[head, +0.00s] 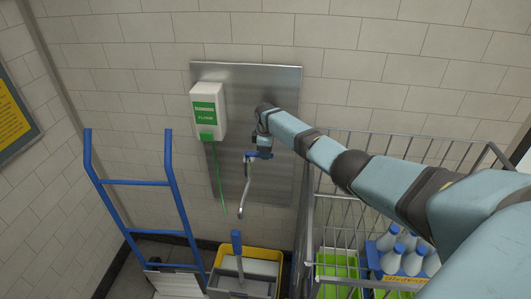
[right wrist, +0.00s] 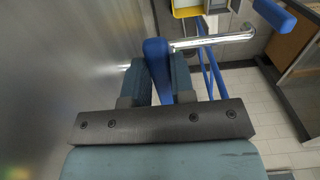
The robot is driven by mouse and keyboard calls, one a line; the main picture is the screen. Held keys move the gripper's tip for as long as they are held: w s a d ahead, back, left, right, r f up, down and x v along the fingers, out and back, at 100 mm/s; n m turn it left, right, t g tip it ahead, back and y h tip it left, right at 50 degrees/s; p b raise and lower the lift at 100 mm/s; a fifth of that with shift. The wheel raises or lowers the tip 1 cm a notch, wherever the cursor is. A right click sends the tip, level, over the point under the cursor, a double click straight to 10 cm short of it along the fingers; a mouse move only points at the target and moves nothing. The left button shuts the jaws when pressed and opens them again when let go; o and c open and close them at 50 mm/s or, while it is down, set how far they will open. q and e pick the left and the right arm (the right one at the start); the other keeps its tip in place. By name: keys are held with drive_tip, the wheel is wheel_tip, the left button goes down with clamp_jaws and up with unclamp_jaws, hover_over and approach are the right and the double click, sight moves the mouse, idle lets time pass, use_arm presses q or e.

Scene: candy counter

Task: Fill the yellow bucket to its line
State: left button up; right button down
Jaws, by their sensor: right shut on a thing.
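The yellow bucket (head: 263,251) stands on the floor by the wall, cut by the lower edge of the head view. A grey wringer with an upright blue handle (head: 237,243) sits at its front. Its fill line and water level cannot be made out. A chrome spout (head: 246,188) hangs above it from a wall tap, and I see no stream from it. My right gripper (head: 263,147) is at the tap and shut on the blue tap handle (right wrist: 156,62). The spout also shows beyond the fingers in the right wrist view (right wrist: 218,39). My left gripper is not in view.
A white-and-green dispenser (head: 207,112) with a thin green hose (head: 218,180) hangs left of the tap. A blue hand truck (head: 176,200) stands at left. A wire cart (head: 307,215) with white bottles (head: 391,258) in a blue carrier stands at right, under my arm.

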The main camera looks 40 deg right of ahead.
drive_tip(key=c, duration=1)
unclamp_jaws()
drive_tip(key=shift+o, duration=0.2)
drive_tip(key=shift+r, duration=0.1)
wheel_tip(320, 180, up, 14)
drive_tip(key=shift+f+b, duration=0.2)
drive_tip(key=shift+b, duration=0.15)
drive_tip(key=shift+f, duration=0.1)
